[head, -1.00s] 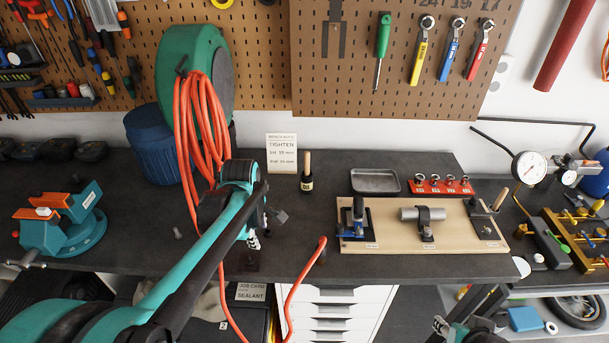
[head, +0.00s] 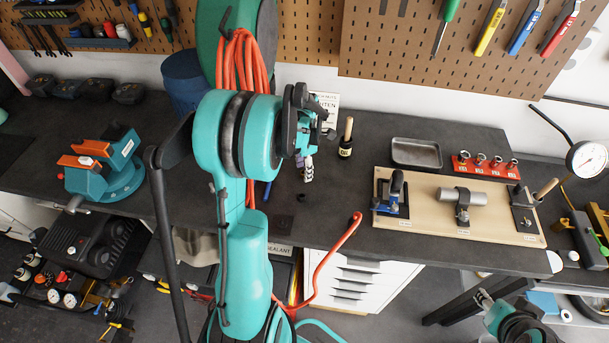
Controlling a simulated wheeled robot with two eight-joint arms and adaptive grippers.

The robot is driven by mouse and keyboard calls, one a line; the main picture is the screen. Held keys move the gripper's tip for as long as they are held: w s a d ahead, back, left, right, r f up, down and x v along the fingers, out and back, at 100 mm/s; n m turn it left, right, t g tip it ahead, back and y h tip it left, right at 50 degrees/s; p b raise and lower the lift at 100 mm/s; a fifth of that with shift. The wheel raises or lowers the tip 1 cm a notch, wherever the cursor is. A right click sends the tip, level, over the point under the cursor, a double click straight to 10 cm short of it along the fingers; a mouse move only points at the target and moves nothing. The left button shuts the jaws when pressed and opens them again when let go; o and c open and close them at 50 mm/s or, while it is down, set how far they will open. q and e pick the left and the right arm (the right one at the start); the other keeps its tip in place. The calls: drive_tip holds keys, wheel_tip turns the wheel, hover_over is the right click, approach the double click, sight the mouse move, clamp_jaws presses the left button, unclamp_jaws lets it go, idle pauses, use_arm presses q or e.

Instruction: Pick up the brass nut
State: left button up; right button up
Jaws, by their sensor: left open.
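I cannot make out a brass nut for certain in the head view. A small dark piece (head: 301,197) lies on the bench just below my left gripper, too small to identify.
A wooden fixture board (head: 420,222) with clamps sits right of centre. Behind it are an empty grey tray (head: 416,153) and a red socket holder (head: 484,165). A teal vise (head: 105,175) is at left. An orange hose (head: 333,248) crosses the front edge.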

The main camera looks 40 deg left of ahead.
use_arm(q)
drive_tip(key=shift+f, duration=0.6)
drive_tip(key=shift+r, duration=0.1)
clamp_jaws()
drive_tip(key=shift+r, duration=0.1)
